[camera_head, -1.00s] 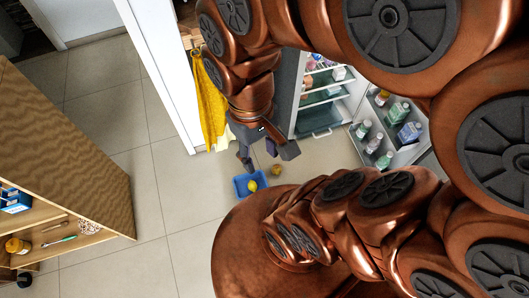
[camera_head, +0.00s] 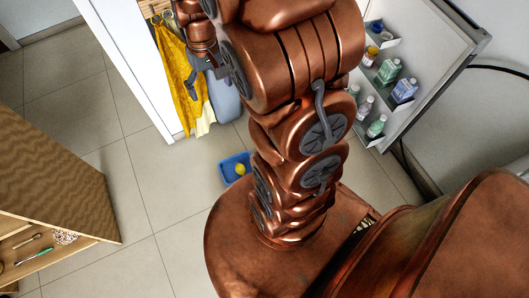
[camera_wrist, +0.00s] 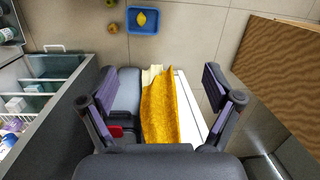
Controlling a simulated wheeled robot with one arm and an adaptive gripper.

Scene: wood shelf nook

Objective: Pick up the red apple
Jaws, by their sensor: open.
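Two small round fruits lie on the floor at the top of the wrist view. One reddish-brown fruit (camera_wrist: 113,28) is left of a blue tray, and the other (camera_wrist: 110,3) is cut by the top edge. They are too small to tell which is the red apple. Both are hidden in the head view. My gripper (camera_wrist: 160,82) is open and empty, its fingers spread wide over a yellow towel (camera_wrist: 160,105). In the head view my gripper (camera_head: 207,82) is beside that towel, well away from the tray.
The blue tray (camera_wrist: 130,30) holds a yellow lemon (camera_wrist: 141,18). A wooden cabinet (camera_wrist: 275,60) is at right. A grey bin (camera_wrist: 125,90) stands beside the towel. Tiled floor between is clear.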

